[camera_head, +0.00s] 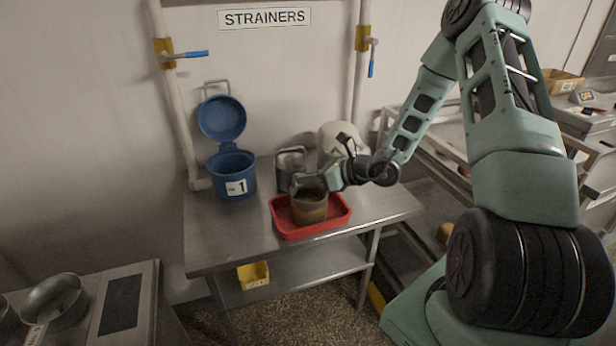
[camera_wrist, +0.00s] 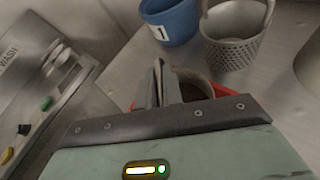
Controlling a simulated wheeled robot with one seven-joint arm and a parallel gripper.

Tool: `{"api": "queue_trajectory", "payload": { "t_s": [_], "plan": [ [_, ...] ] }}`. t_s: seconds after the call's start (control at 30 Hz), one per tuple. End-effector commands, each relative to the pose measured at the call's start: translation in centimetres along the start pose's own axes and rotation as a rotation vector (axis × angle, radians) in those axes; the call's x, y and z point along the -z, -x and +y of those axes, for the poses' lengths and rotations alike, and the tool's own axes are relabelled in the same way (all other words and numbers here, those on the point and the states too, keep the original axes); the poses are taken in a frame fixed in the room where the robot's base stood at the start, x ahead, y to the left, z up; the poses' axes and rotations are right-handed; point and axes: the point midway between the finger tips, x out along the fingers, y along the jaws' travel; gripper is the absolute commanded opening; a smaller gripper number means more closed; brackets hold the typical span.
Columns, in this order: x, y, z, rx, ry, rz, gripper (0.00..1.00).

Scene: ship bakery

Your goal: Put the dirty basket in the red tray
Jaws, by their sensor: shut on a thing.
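The dirty basket (camera_head: 311,207) is a brown-stained cylinder in the head view, upright within the outline of the red tray (camera_head: 281,219). I cannot tell whether its base touches the tray floor. My gripper (camera_head: 312,186) is at the basket's upper rim and is shut on it. In the wrist view, my gripper's fingers (camera_wrist: 163,90) pinch the near-left side of the rim. Part of the basket (camera_wrist: 192,88) shows beyond them, with a strip of the red tray (camera_wrist: 224,90) behind. The gripper body hides most of the basket and tray there.
The tray stands on a metal table (camera_head: 225,238). Behind it are a grey perforated basket with a handle (camera_head: 289,166), also in the wrist view (camera_wrist: 236,50), and a blue bucket marked 1 (camera_head: 232,172) with its lid up. A white rounded object (camera_head: 338,135) stands behind my wrist.

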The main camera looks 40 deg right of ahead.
Motion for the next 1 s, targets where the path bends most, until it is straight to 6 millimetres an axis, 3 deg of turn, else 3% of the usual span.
{"api": "queue_trajectory", "payload": {
  "t_s": [0.27, 0.3, 0.37, 0.73, 0.87, 1.0],
  "plan": [
    [0.3, -0.2, -0.1, 0.000, 0.000, -0.001, 0.00],
    [0.2, -0.1, -0.1, 0.000, 0.000, 0.000, 0.16],
    [0.2, -0.1, -0.1, 0.000, 0.000, 0.000, 0.30],
    [-0.3, 0.1, 0.0, 0.000, 0.000, 0.000, 0.30],
    [0.1, 1.9, -0.2, 0.004, 0.002, 0.000, 0.30],
    [0.2, 4.9, -0.2, 0.006, 0.002, 0.000, 0.30]
  ]
}}
